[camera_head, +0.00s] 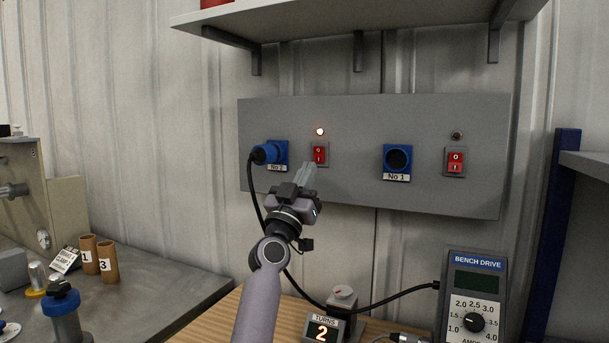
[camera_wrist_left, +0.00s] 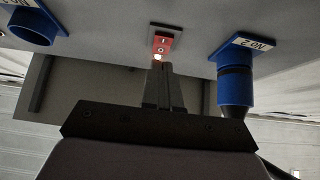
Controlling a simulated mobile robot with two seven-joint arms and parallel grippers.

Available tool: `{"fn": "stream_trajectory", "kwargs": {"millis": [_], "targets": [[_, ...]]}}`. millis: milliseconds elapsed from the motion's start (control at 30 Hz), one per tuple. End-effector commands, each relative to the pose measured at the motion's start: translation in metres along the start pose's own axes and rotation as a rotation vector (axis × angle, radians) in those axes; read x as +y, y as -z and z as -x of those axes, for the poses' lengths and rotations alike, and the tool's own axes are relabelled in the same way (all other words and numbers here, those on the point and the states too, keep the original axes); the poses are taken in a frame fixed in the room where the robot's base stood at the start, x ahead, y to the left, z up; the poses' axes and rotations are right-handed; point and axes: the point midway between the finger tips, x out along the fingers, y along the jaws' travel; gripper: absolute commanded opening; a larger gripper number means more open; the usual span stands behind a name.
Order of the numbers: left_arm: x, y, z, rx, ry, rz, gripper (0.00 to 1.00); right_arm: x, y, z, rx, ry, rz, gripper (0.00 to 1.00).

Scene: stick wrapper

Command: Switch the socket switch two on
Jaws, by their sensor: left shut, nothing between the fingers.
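Socket switch two is a red rocker (camera_head: 319,154) on the grey wall panel, beside the blue socket marked No 2 (camera_head: 279,152). The lamp (camera_head: 320,131) above this switch is lit. The switch (camera_wrist_left: 161,43) and glowing lamp (camera_wrist_left: 157,58) also show in the left wrist view, which is upside down. A blue plug (camera_head: 262,154) with a black cable is in socket No 2. My left gripper (camera_head: 309,168) is shut and empty, its tips just below the switch in the head view. I cannot tell whether they touch it. My right gripper is not in view.
Socket No 1 (camera_head: 397,159) is empty; the lamp (camera_head: 456,135) above its red switch (camera_head: 455,161) is dark. A shelf (camera_head: 370,22) overhangs the panel. A bench drive (camera_head: 474,300) and turns counter (camera_head: 322,329) stand below. The black cable (camera_head: 375,302) loops across.

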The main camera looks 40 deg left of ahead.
Motion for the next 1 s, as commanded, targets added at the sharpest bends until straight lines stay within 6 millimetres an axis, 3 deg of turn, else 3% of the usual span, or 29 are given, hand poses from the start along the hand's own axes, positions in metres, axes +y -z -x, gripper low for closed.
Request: {"fn": "stream_trajectory", "kwargs": {"millis": [67, 300, 500, 700, 1000], "targets": [[0.002, -0.003, 0.003, -0.002, -0.001, -0.001, 0.00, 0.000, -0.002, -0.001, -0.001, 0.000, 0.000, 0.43], [0.002, -0.018, 0.056, -0.003, -0.002, -0.003, 0.00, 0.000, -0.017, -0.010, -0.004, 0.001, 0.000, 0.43], [0.001, -0.024, 0.084, -0.002, -0.001, -0.001, 0.00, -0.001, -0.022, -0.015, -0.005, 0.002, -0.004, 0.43], [0.001, -0.025, 0.096, -0.001, 0.000, 0.001, 0.00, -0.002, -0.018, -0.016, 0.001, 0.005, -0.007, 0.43], [0.001, -0.025, 0.098, 0.000, 0.000, 0.001, 0.00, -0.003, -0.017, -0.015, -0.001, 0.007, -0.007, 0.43]]}}
